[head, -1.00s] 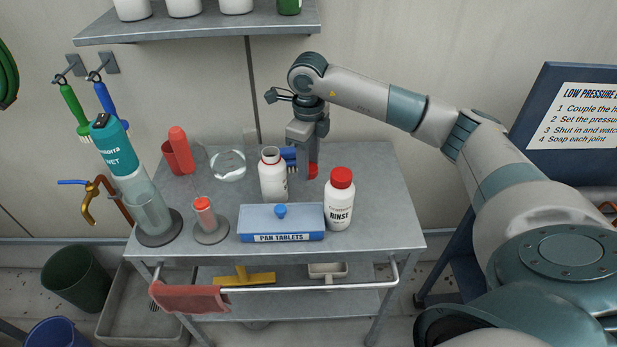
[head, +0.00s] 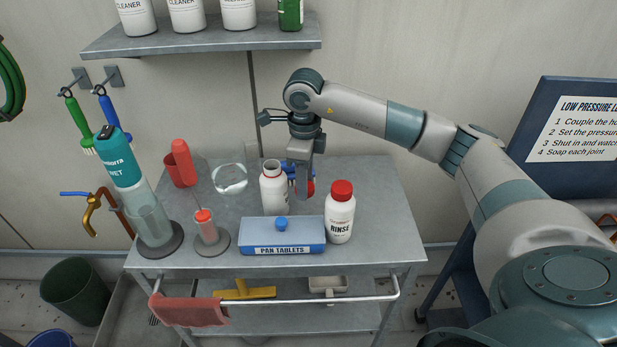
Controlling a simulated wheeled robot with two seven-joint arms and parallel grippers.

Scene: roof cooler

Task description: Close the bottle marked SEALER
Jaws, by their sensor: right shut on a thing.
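An open white bottle (head: 274,190) with no cap on its neck stands upright on the grey cart top; its label is turned away and too small to read. My right gripper (head: 304,186) points down just to the right of this bottle, shut on a red cap (head: 311,188) that partly shows beside the fingers. The cap is close to the cart top; I cannot tell whether it touches it. My left gripper is not in view.
A white RINSE bottle (head: 340,215) with a red cap stands front right of my gripper. A blue PAN TABLETS box (head: 283,235) lies in front. The cart top's right side is clear.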

